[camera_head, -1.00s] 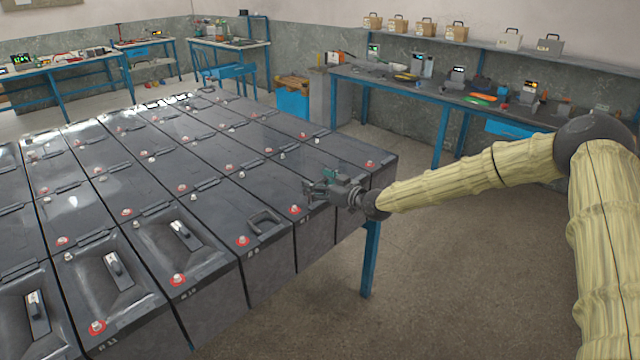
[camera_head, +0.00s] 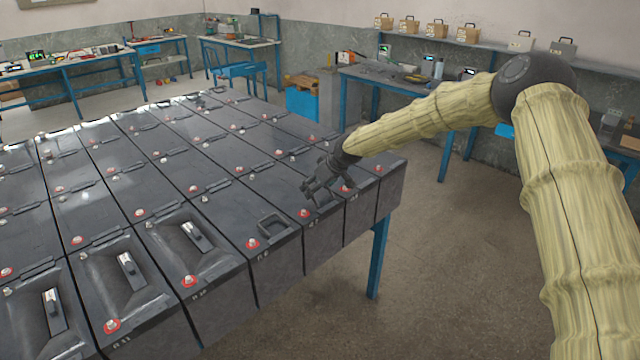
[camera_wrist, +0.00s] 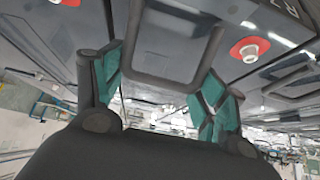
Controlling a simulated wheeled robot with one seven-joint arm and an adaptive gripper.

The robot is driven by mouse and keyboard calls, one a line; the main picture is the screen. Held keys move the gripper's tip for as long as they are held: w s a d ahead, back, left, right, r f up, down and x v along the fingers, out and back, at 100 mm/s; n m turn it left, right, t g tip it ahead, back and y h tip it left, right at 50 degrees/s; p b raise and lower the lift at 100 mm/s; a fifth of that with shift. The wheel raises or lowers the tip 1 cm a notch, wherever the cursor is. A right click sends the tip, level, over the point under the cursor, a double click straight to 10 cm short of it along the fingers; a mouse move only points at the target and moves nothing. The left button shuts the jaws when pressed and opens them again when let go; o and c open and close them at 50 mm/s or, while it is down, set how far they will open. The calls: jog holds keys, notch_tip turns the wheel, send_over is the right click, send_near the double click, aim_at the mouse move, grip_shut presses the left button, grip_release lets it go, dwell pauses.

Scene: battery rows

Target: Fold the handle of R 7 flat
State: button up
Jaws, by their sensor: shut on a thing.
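Battery R 7 (camera_head: 317,240) stands in the near row of dark batteries, with a red-ringed terminal on its top. In the wrist view its label and a red terminal (camera_wrist: 249,50) are at the upper right. Its handle (camera_wrist: 165,80) is a dark U-shaped bar, seen end-on between my fingers and apparently raised from the lid; its exact angle is unclear. My gripper (camera_head: 312,192) is low over R 7, tilted downward. In the wrist view my gripper (camera_wrist: 163,86) is shut on the handle, with teal pads at its two sides. In the head view my fingers hide the handle.
Battery R 8 (camera_head: 277,268), just left, has its handle (camera_head: 273,226) low over its lid. Batteries further left have handles in recesses (camera_head: 197,236). The table edge and blue leg (camera_head: 378,257) are at the right, with clear floor (camera_head: 440,270) beyond. Workbenches line the walls.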

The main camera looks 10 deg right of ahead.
jog(key=shift+w+a+f+g+h, duration=0.15)
jog(key=shift+w+f+g+h, duration=0.15)
jog(key=shift+g+h, duration=0.3)
jog(key=shift+w+a+f+g+h, duration=0.2)
jog(key=shift+f+g+h, duration=0.2)
jog(key=shift+g, duration=0.3)
jog(key=o, duration=1)
jog(key=shift+f, duration=0.1)
jog(key=shift+o, duration=0.2)
jog(key=v, duration=1.2)
